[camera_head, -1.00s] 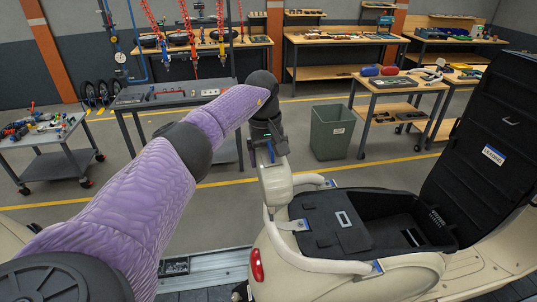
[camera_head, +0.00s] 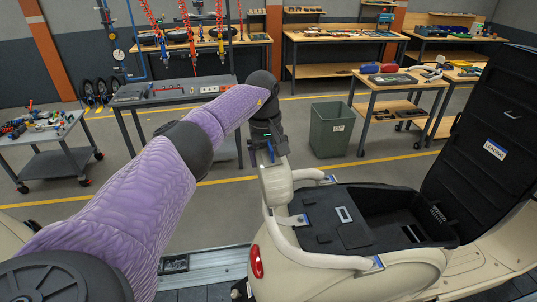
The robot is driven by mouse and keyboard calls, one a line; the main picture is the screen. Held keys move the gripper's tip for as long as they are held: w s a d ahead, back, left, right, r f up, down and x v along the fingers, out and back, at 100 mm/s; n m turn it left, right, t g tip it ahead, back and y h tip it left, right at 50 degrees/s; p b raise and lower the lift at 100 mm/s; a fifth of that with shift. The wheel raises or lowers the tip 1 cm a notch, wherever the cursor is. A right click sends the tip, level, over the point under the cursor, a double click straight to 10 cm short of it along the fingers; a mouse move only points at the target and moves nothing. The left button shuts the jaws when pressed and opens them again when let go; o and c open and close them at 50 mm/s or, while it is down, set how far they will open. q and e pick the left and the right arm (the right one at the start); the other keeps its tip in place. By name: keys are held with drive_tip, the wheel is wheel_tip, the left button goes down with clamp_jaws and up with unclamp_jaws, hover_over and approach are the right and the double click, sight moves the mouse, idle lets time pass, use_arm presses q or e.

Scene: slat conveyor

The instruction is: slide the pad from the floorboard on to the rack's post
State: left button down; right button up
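A cream pad (camera_head: 275,184) stands upright at the rear of the cream scooter, by the tubes of its rack (camera_head: 307,255). The rack's post is hidden behind or under the pad, so I cannot tell how the pad sits on it. My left gripper (camera_head: 263,155) is right above the pad, pointing down, with blue finger parts at the pad's top edge. Whether its fingers are closed on the pad or spread is too small to tell. The scooter's floorboard cannot be made out. My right gripper is out of view.
The scooter's black seat lid (camera_head: 484,150) stands open on the right, above the black storage well (camera_head: 400,224). A grey-green bin (camera_head: 331,130) stands behind. A grey cart (camera_head: 62,163) is at left, with workbenches along the back. A metal rail (camera_head: 215,262) runs below the scooter.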

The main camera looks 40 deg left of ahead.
use_arm(q)
drive_tip(key=shift+f+b, duration=0.5)
drive_tip(key=shift+f, duration=0.15)
drive_tip(key=shift+w+f, duration=0.1)
drive_tip(key=shift+f, duration=0.1)
drive_tip(key=shift+w+d+f+b, duration=0.1)
drive_tip(key=shift+d+f+b, duration=0.05)
drive_tip(key=shift+f+b, duration=1.3)
drive_tip(key=shift+r, duration=0.1)
unclamp_jaws()
